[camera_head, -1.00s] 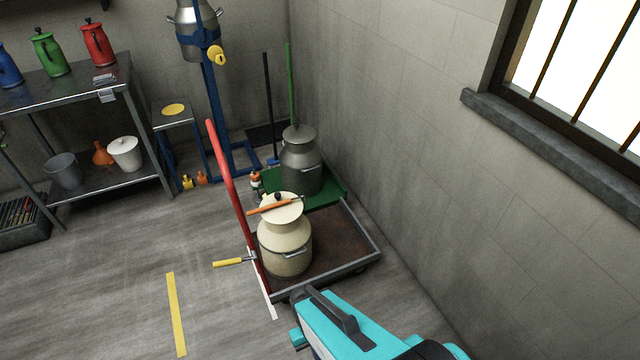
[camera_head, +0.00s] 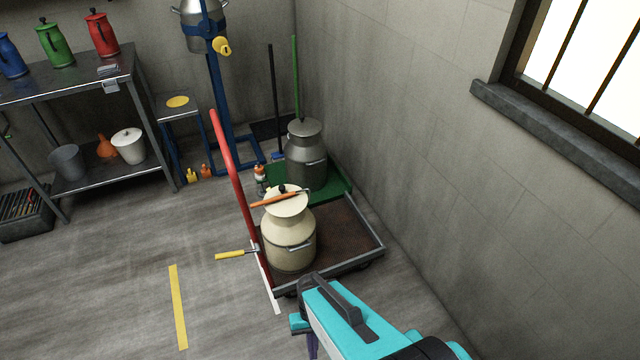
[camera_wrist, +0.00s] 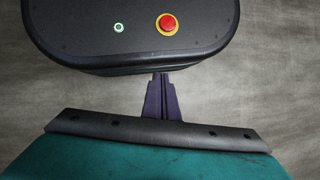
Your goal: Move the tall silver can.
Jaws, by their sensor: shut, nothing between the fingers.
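A tall silver-grey can (camera_head: 306,158) with a lid and side handle stands upright on a green platform (camera_head: 340,190) near the wall, in the head view. A second silver can (camera_head: 196,36) is held high on a blue stand (camera_head: 213,90), its top cut off by the picture. I cannot tell for sure which one the task means. My gripper (camera_wrist: 162,78) shows in the wrist view as two dark purple fingers, shut and empty above bare floor. In the head view my arm is at the lower right, well in front of both cans and touching neither.
A cream can (camera_head: 290,243) stands on a low cart (camera_head: 345,235) with a red handle (camera_head: 228,160), between my arm and the grey can. An orange-handled tool (camera_head: 275,199) lies across its lid. A shelf (camera_head: 90,82) stands left. Floor at the left front is clear.

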